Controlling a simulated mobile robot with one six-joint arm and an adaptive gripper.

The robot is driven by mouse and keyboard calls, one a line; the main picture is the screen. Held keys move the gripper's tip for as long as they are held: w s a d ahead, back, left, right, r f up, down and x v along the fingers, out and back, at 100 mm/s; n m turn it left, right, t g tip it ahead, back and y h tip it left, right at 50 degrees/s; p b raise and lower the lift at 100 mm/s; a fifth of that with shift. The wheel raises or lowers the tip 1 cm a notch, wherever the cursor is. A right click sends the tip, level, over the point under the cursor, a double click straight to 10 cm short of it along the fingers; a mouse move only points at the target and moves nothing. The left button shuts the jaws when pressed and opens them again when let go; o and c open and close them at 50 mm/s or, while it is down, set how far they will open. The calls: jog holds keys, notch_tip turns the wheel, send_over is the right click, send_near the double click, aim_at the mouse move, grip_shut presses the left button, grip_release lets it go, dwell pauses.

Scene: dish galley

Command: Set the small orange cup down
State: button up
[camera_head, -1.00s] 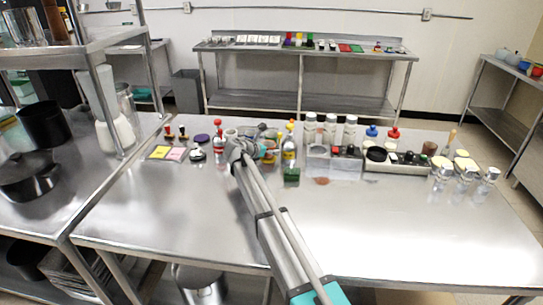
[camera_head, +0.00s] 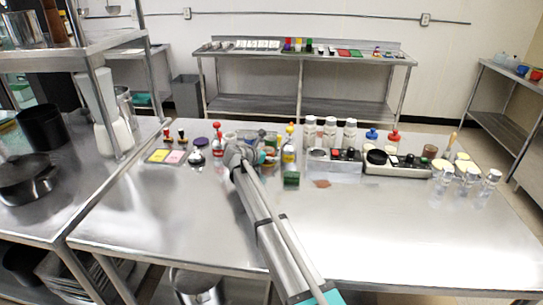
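My gripper (camera_head: 258,154) is over the back half of the middle steel table (camera_head: 375,235), among bottles and small items. My own wrist and forearm cover most of it, so its fingers and anything between them cannot be made out. I cannot clearly pick out a small orange cup at the gripper. A small orange-red item (camera_head: 536,74) stands far off on the right-hand side table, too small to identify.
A red-topped bottle (camera_head: 217,142) stands left of my gripper and a yellow-topped bottle (camera_head: 289,148) right of it. A grey caddy (camera_head: 405,171) and several glass jars (camera_head: 468,178) stand further right. The table's front half is clear.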

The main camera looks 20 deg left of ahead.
jog(key=shift+r, duration=0.15)
jog(key=shift+r, duration=0.15)
jog(key=p+v, duration=0.4)
jog(key=v, duration=0.6)
jog(key=shift+s+r+p, duration=0.2)
jog(key=shift+s+p, duration=0.1)
jog(key=shift+s+a+r, duration=0.15)
jog(key=shift+s+a, duration=0.15)
jog(key=shift+s, duration=0.25)
dwell(1.1)
